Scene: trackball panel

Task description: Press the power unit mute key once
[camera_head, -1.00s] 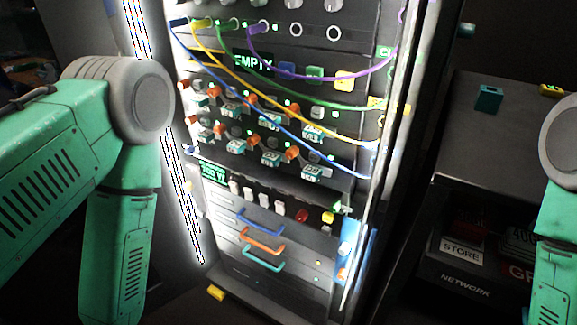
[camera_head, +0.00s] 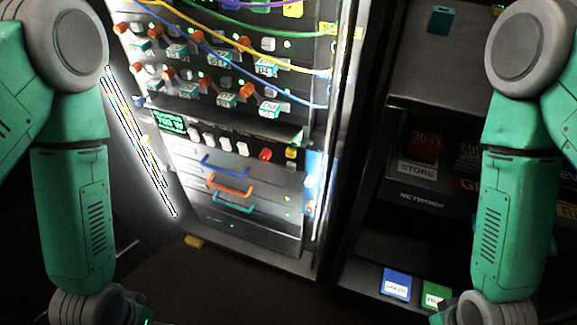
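The rack's power unit panel has a green-lit display (camera_head: 172,123), a row of several white switches (camera_head: 218,142), a red button (camera_head: 265,154) and a yellow button (camera_head: 291,153). I cannot read which key is the mute key. Both of my arms hang down at the sides of the view, apart from the panel. My left and right grippers are below the picture's lower edge and hidden.
Below the panel are a blue handle (camera_head: 225,165), an orange handle (camera_head: 231,186) and a teal handle (camera_head: 234,203). Cables hang across the upper rack. A shelf unit (camera_head: 400,245) with bins stands at right. A yellow block (camera_head: 194,241) lies near the rack's foot.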

